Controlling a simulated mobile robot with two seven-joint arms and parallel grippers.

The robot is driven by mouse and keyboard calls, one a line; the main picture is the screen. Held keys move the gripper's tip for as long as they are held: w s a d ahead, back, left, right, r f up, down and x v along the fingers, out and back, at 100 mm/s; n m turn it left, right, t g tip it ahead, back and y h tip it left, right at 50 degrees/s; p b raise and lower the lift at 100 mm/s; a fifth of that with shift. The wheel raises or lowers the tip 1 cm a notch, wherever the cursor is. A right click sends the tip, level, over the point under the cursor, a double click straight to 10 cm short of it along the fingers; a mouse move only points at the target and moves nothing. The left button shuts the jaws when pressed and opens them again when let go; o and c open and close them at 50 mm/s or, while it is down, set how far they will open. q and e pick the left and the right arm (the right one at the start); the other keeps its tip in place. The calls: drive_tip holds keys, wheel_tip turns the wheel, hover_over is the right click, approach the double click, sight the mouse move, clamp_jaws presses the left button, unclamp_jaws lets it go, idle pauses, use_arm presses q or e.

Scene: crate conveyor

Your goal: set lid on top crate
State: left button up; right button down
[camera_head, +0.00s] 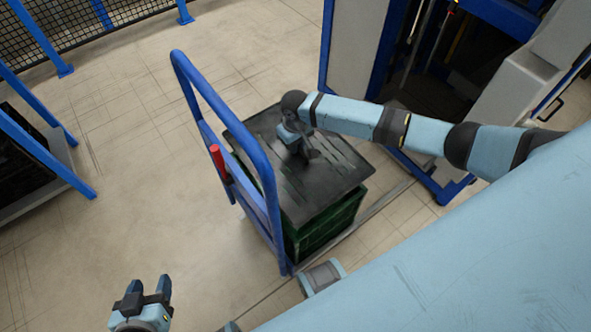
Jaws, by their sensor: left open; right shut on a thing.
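A dark grey, flat lid (318,200) lies over the green crate (330,228) and covers its top. I cannot tell whether it rests fully on the rim. The crate stands on a cart with a blue push handle (255,160). My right gripper (306,154) reaches down to the middle of the lid and is shut on it; its fingertips are partly hidden by the wrist. My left gripper (150,287) is open and empty, low at the left, above the floor and apart from the cart.
A red grip (217,160) sits on the cart's handle. A blue and grey machine frame (352,50) stands behind and to the right. Another blue cart (40,150) is at the left edge, with a mesh fence (80,25) behind. The floor between is clear.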

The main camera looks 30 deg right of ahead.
sight(295, 160)
wheel_tip(295, 160, down, 4)
drive_tip(key=b, duration=0.3)
wheel_tip(295, 160, down, 4)
drive_tip(key=b, duration=0.4)
drive_tip(key=shift+r+b, duration=0.15)
drive_tip(key=shift+b, duration=0.2)
use_arm(q)
drive_tip(key=w+d+r+t+h+b, duration=0.2)
drive_tip(key=d+r+t+h+b, duration=0.2)
drive_tip(key=r, duration=0.4)
drive_tip(key=shift+w+d+t+h, duration=0.35)
drive_tip(key=shift+d+t+h, duration=0.2)
drive_tip(key=shift+d, duration=0.55)
use_arm(e)
wheel_tip(295, 160, down, 4)
drive_tip(key=shift+r, duration=0.25)
use_arm(q)
drive_tip(key=shift+r, duration=0.1)
use_arm(e)
drive_tip(key=shift+f, duration=0.1)
drive_tip(key=c, duration=1.1)
unclamp_jaws()
drive_tip(key=shift+f, duration=0.1)
